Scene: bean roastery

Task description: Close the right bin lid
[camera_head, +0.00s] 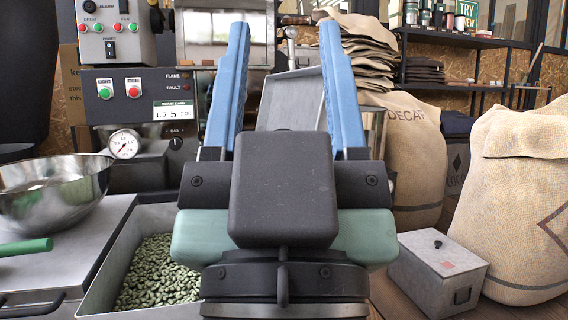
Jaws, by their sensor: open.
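My gripper (285,32) is open, its two blue fingers pointing up and away with nothing gripped between them. Between the fingers, farther back, a flat grey metal panel (288,106) stands raised and tilted; it looks like an open bin lid. Its lower edge and whatever it is attached to are hidden behind my gripper. Left of my gripper is an open grey metal bin (104,262) holding green beans (158,274). Its right side is hidden by my gripper. I cannot tell whether my fingers touch the panel.
A small metal box (437,268) with a black knob stands shut at the right, before burlap sacks (520,205). A steel bowl (52,196) sits on the left counter. A control panel (130,95) and pressure gauge (124,144) stand behind. A shelf (450,38) is at the back right.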

